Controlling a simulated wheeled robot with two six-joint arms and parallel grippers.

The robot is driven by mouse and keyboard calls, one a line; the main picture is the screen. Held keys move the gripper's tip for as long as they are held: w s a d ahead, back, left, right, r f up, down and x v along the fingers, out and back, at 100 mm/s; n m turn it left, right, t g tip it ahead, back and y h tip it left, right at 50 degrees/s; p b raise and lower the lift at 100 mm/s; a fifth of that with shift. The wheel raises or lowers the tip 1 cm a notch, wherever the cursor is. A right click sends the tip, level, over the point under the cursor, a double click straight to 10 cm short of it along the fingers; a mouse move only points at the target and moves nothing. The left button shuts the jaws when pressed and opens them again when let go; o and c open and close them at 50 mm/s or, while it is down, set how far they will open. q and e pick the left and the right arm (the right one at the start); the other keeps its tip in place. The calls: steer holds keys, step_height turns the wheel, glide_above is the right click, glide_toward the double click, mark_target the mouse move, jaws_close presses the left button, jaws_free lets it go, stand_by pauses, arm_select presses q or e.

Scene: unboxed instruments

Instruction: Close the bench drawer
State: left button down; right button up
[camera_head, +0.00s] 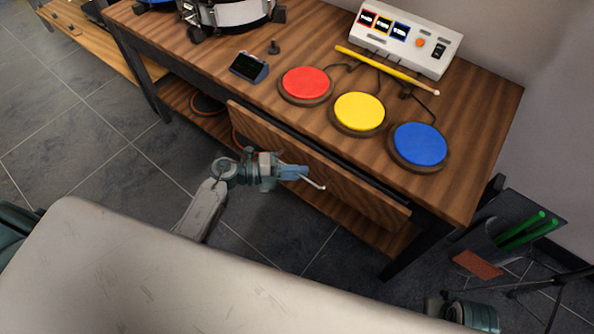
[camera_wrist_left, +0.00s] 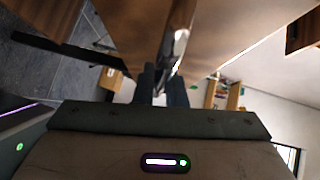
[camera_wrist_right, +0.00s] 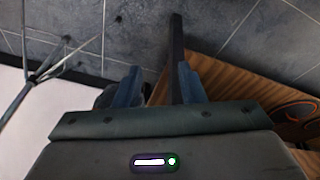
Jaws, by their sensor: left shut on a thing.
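The wooden bench drawer (camera_head: 340,180) is pulled out a little from the bench, with a dark gap between its front panel and the benchtop (camera_head: 465,150). Its silver bar handle (camera_head: 316,184) sticks out at the panel's middle. My left gripper (camera_head: 294,172) is shut on the handle at the drawer front. In the left wrist view, the fingers (camera_wrist_left: 163,88) close around the metal handle (camera_wrist_left: 176,50). My right gripper (camera_wrist_right: 158,85) is open and empty in the right wrist view, with a dark bench leg (camera_wrist_right: 177,50) beyond its fingers.
Red (camera_head: 305,83), yellow (camera_head: 359,112) and blue (camera_head: 419,145) pads, a drumstick (camera_head: 385,70) and a white control box (camera_head: 405,38) stand on the bench. A holder with green sticks (camera_head: 525,232) is at the right. A lower shelf (camera_head: 185,100) runs beneath.

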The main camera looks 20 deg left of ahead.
mark_target(303, 163)
arm_select(q)
steer(key=w, duration=0.2)
steer(key=w+d, duration=0.1)
steer(key=shift+w+d+b, duration=0.15)
steer(key=shift+w+b, duration=0.15)
steer(key=shift+w, duration=0.25)
steer(key=c, duration=1.8)
jaws_free()
steer(key=shift+o, duration=0.2)
arm_select(e)
steer(key=shift+v, duration=0.75)
